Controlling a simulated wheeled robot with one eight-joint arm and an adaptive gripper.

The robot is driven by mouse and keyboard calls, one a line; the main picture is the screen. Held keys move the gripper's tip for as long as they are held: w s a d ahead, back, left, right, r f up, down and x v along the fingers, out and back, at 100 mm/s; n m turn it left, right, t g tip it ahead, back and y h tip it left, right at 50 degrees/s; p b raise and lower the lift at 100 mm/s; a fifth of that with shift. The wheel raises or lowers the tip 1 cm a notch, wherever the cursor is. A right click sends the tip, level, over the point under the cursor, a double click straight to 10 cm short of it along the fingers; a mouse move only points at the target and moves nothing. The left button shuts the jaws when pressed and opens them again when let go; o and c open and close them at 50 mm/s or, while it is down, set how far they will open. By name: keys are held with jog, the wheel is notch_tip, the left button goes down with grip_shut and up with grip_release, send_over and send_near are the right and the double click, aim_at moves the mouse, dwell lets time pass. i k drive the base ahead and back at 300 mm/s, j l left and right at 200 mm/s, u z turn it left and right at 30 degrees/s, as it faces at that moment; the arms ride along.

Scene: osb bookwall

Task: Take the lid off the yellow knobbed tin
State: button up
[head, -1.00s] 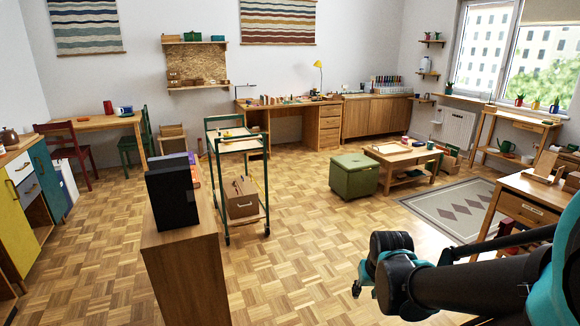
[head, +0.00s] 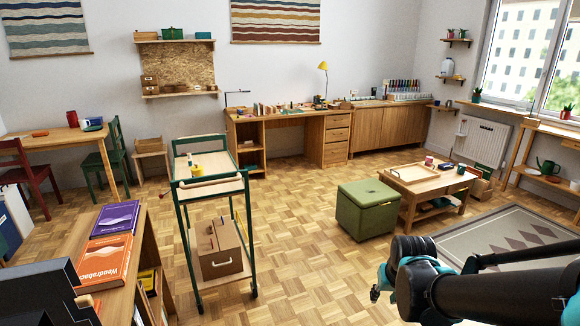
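A small yellow object (head: 196,171) stands on the upper tray of the green-framed trolley (head: 222,166), left of the middle. It may be the yellow tin, but it is too small to make out a knob or lid. My gripper (head: 376,292) is at the lower right, over the floor and well away from the trolley. Its fingers are small, dark and partly hidden by my arm, so its opening does not show. I see nothing in it.
A low bookcase with an orange book (head: 104,262) and a purple book (head: 116,218) is close at left. A cardboard box (head: 220,250) sits on the trolley's lower shelf. A green ottoman (head: 367,208) and a low table (head: 434,184) stand at right. Parquet between trolley and ottoman is clear.

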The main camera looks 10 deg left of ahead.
aim_at(197, 168)
jog(key=i+u, duration=0.15)
jog(key=i, duration=0.4)
jog(key=i+l+u, duration=0.15)
jog(key=i, duration=0.35)
jog(key=i+l+u, duration=0.15)
jog(key=i, duration=0.4)
jog(key=i+l+u, duration=0.25)
jog(key=i+u, duration=0.2)
jog(key=i+l+u, duration=0.3)
jog(key=u, duration=0.15)
jog(key=i+l+u, duration=0.3)
jog(key=l+u, duration=0.15)
jog(key=i+l+u, duration=0.2)
jog(key=l+u, duration=0.25)
jog(key=l, duration=0.15)
jog(key=i+l+u, duration=0.1)
jog(key=l, duration=0.25)
jog(key=l+u, duration=0.1)
jog(key=l, duration=0.25)
